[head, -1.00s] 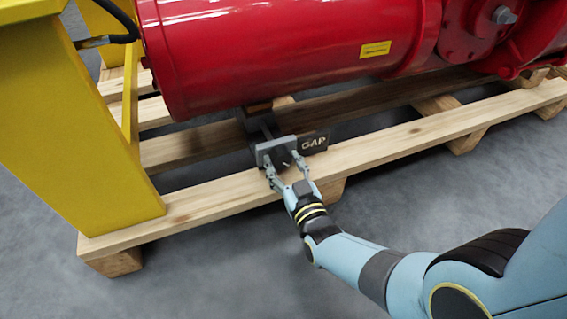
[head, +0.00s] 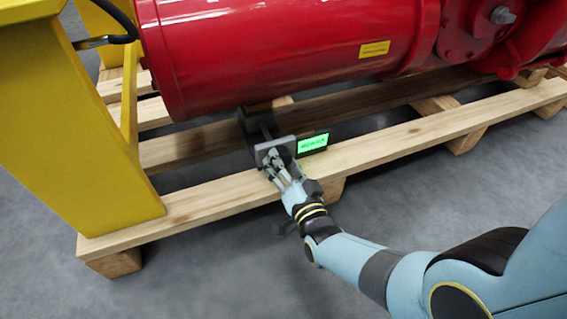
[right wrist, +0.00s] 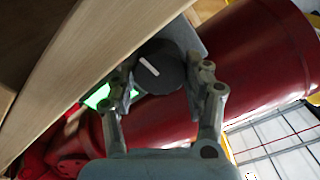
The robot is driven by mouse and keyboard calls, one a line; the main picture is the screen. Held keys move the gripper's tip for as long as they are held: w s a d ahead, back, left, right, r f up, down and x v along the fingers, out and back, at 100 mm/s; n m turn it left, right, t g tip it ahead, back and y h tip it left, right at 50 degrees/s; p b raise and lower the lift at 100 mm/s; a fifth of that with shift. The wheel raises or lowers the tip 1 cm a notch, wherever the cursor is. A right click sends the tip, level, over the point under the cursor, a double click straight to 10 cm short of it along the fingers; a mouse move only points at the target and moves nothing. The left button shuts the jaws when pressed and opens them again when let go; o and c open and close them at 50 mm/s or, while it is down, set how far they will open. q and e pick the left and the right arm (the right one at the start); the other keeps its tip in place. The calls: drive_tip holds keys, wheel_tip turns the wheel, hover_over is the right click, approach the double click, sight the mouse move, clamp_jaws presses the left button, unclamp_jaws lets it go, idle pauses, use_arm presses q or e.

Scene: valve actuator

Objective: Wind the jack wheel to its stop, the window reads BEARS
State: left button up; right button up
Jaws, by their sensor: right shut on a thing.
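The jack wheel (right wrist: 160,68) is a dark round knob with a white mark, seen in the right wrist view. In the head view it is mostly hidden by my fingers. The jack's grey block (head: 268,150) stands at the pallet's front board, under the red cylinder. The window (head: 312,143) beside it is lit green with dark lettering too blurred to read surely; a corner of it shows in the right wrist view (right wrist: 97,97). My right gripper (head: 272,161) is shut on the wheel, one finger on each side. My left gripper is not in view.
The big red actuator cylinder (head: 290,50) lies over the wooden pallet (head: 400,145). A yellow post (head: 75,130) stands at the left. The grey floor (head: 200,270) in front of the pallet is clear.

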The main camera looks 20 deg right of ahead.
idle(0.5)
drive_tip(key=o, duration=1.2)
drive_tip(key=shift+r, duration=0.15)
drive_tip(key=shift+r, duration=4.8)
